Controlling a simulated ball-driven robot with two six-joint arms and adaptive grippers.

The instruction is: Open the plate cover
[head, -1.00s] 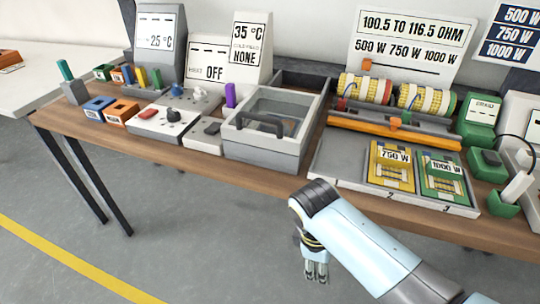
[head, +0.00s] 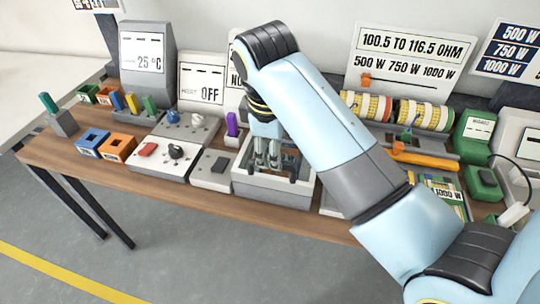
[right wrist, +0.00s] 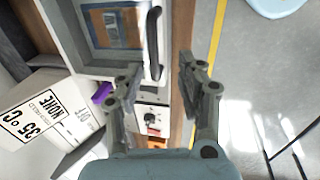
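The plate cover is a grey-framed lid with a clear window on the grey box (head: 270,195); it appears closed. In the right wrist view the cover's window (right wrist: 112,25) shows at the top, with its dark bar handle (right wrist: 153,45) along the edge. My right gripper (head: 267,163) points down over the box and hides part of the cover in the head view. In the right wrist view the right gripper (right wrist: 160,66) is open, with the handle visible between its fingers. Contact cannot be told. My left gripper is not in view.
Coil rolls (head: 425,113) and an orange bar (head: 425,158) stand to the right. Signs line the back.

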